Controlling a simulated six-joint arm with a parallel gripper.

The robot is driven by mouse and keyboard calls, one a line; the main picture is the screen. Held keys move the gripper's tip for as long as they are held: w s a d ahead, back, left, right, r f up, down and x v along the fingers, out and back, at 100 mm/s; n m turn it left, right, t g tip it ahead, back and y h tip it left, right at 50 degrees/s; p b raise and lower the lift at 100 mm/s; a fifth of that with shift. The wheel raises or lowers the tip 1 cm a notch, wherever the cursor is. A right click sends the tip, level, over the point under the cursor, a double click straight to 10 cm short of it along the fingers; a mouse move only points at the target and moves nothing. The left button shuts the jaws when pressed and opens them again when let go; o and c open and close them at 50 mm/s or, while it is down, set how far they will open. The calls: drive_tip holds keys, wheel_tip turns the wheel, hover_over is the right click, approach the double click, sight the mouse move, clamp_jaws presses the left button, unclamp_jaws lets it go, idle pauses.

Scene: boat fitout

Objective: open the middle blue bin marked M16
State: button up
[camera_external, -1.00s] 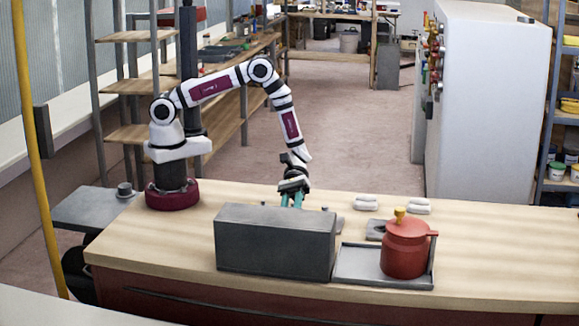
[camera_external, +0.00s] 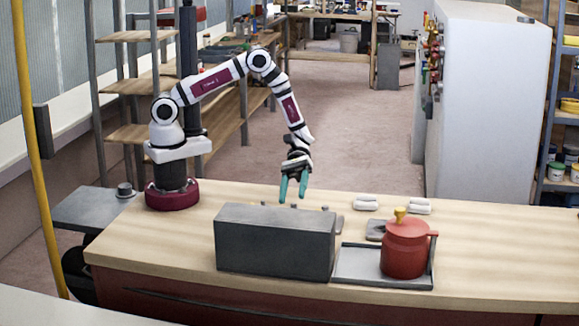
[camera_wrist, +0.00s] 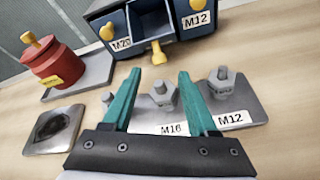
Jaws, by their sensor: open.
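The dark cabinet (camera_external: 275,243) stands on the bench with its back to the outside camera. In the wrist view its front carries blue bins with yellow knobs, labelled M20 (camera_wrist: 121,44) at left and M12 (camera_wrist: 198,20) at right. The middle bin's yellow knob (camera_wrist: 157,52) sits lower and nearer me than its neighbours, with a dark hollow above it; the bin appears tipped or pulled open. Its label is not visible. My gripper (camera_external: 292,200) is open and empty, its teal fingers (camera_wrist: 150,92) above the bench in front of the cabinet, apart from the knob.
A grey plate (camera_wrist: 245,103) labelled M16 and M12 holds upright bolts below my fingers. A red pot (camera_external: 404,250) with a yellow knob stands on a grey tray (camera_external: 355,262) beside the cabinet. A small dark-centred plate (camera_wrist: 55,128) lies nearby. The bench's right end is clear.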

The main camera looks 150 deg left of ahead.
drive_tip(key=v, duration=0.7)
drive_tip(key=shift+s+a, duration=0.2)
drive_tip(key=shift+s, duration=0.1)
drive_tip(key=shift+r, duration=0.15)
drive_tip(key=shift+c, duration=0.4)
drive_tip(key=w+d+g+y, duration=0.1)
drive_tip(key=w, duration=0.1)
drive_tip(key=w+d+r+n+g+y, duration=0.1)
drive_tip(key=w+d+g+y, duration=0.1)
drive_tip(key=w+d+r+n+g+y, duration=0.1)
drive_tip(key=w+d+g, duration=0.1)
clamp_jaws()
drive_tip(key=shift+w+f+y, duration=0.15)
drive_tip(key=shift+w+y, duration=0.05)
drive_tip(key=shift+y, duration=0.2)
drive_tip(key=x, duration=0.9)
drive_tip(key=shift+d+f, duration=0.1)
drive_tip(key=shift+f, duration=0.2)
